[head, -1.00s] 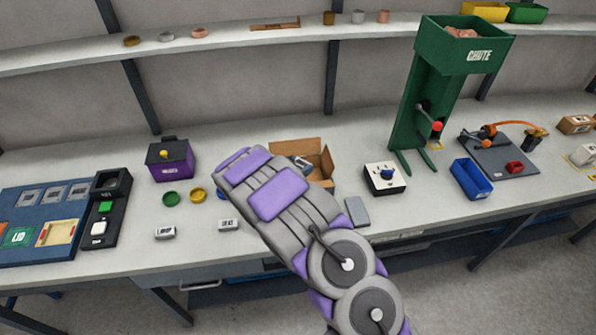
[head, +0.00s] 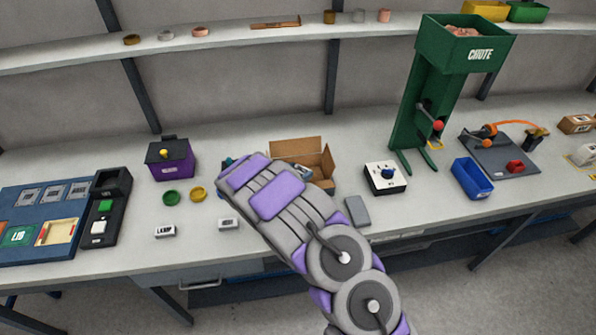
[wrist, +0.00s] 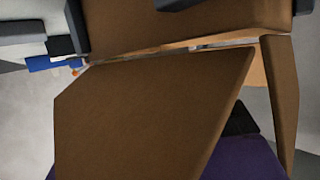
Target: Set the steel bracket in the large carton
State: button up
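The open brown carton (head: 296,149) stands on the bench in the middle of the head view, partly behind my arm. In the wrist view its brown flaps (wrist: 150,115) fill most of the picture, very close to the camera. My gripper is hidden behind my own forearm in the head view, at the carton's left side. Dark parts at the top edge of the wrist view may be its fingers, but their opening does not show. A small grey and bluish shape shows at the carton's mouth in the head view. I cannot tell whether it is the steel bracket.
A switch box (head: 385,178) and the green chute stand (head: 408,130) are to the right. A grey block (head: 357,210) lies in front.

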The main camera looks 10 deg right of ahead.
jog(key=shift+o, duration=1)
